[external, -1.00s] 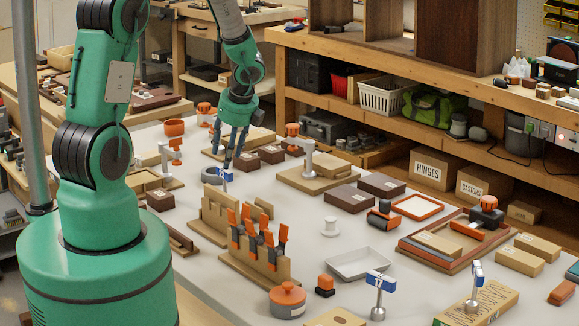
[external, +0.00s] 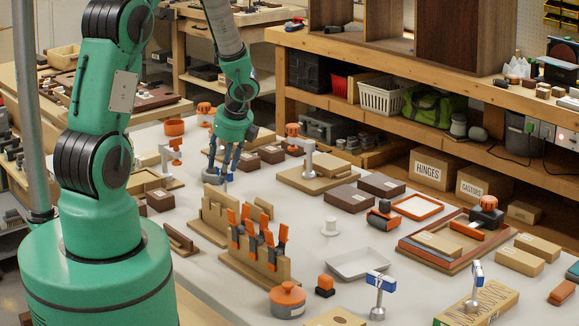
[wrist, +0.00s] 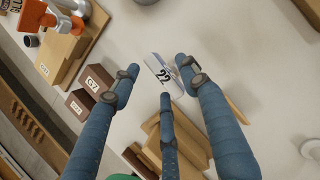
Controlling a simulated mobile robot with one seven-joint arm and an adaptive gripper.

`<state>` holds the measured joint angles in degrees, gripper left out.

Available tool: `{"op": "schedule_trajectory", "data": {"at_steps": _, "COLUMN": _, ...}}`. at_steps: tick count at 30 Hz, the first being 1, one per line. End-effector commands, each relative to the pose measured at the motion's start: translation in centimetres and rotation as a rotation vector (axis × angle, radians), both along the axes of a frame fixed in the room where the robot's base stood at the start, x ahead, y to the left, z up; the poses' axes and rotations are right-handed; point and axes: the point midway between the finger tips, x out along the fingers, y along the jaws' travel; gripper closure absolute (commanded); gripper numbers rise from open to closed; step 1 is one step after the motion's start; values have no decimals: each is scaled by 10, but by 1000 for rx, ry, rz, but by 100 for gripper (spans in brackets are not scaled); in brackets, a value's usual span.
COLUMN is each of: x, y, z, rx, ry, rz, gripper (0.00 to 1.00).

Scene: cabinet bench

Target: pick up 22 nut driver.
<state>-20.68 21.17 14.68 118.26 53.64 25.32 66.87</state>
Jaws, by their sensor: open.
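A piece with a white tag reading 22 (wrist: 160,76), the nut driver by its number, stands on the pale bench top. In the wrist view the tag lies between my three blue fingers, and its lower part is hard to make out. My gripper (wrist: 160,80) is open around it, with no finger clearly pressed on it. In the external view my gripper (external: 223,170) points down just behind the wooden block rack, and its fingers mostly hide the piece.
Dark brown boxes (external: 271,154) stand close to the right of my gripper. A notched wooden rack (external: 217,213) and a rack of orange-handled tools (external: 258,262) stand in front. A wooden board with a metal post (external: 309,158) is farther right. Bare bench shows between them.

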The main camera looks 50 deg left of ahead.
Motion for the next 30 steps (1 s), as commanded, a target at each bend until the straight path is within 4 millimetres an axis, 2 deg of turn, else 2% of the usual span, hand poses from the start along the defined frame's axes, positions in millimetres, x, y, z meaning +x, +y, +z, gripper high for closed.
{"op": "schedule_trajectory", "data": {"at_steps": 1, "x": 0, "y": 2, "z": -8, "rx": -1, "ry": 1, "rz": 0, "gripper": 55}}
{"op": "schedule_trajectory", "data": {"at_steps": 6, "x": 1, "y": 5, "z": -15, "rx": -1, "ry": -1, "rz": 0, "gripper": 55}}
{"op": "schedule_trajectory", "data": {"at_steps": 22, "x": 1, "y": 6, "z": -15, "rx": -1, "ry": -1, "rz": 0, "gripper": 55}}
{"op": "schedule_trajectory", "data": {"at_steps": 23, "x": 1, "y": 6, "z": -15, "rx": -1, "ry": -1, "rz": 0, "gripper": 57}}
{"op": "schedule_trajectory", "data": {"at_steps": 27, "x": 1, "y": 6, "z": -15, "rx": -1, "ry": -1, "rz": 0, "gripper": 85}}
{"op": "schedule_trajectory", "data": {"at_steps": 29, "x": 1, "y": 6, "z": -15, "rx": -1, "ry": 0, "rz": 0, "gripper": 97}}
{"op": "schedule_trajectory", "data": {"at_steps": 30, "x": 1, "y": 6, "z": -15, "rx": -1, "ry": 0, "rz": 0, "gripper": 100}}
